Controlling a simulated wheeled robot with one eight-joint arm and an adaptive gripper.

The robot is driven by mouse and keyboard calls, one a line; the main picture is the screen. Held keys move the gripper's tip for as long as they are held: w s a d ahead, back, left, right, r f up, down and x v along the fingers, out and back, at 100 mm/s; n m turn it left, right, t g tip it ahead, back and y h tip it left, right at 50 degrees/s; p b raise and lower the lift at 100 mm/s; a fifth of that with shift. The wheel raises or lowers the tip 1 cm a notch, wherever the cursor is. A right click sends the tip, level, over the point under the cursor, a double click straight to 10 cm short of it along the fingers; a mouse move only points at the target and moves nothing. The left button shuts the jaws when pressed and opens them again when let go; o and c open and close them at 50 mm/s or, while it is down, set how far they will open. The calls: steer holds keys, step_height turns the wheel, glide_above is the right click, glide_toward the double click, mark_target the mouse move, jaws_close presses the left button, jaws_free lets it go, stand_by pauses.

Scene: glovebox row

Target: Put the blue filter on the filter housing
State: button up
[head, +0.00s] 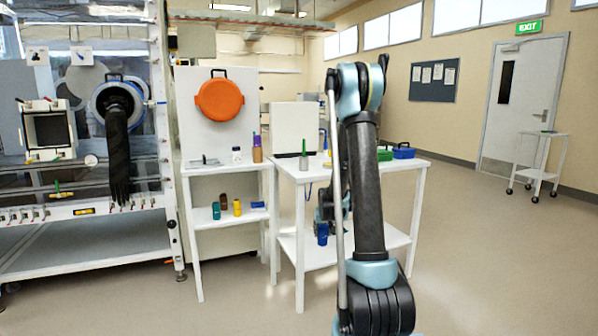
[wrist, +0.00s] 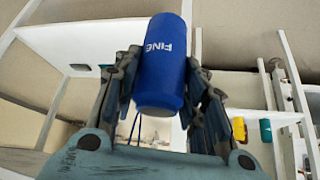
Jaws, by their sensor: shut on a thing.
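The blue filter (wrist: 162,65) is a blue cylinder lettered "FINE". In the wrist view it sits between the two fingers of my gripper (wrist: 162,85), which is shut on it. In the head view the filter (head: 322,234) hangs roughly upright in front of the right white table, below its top and above its lower shelf. My arm hides most of my gripper there. I cannot clearly make out the filter housing in either view.
The left stand's lower shelf holds a yellow piece (head: 237,208) and several others. A glovebox stands left.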

steer(key=shift+a, duration=0.55)
steer(key=shift+r, duration=0.1)
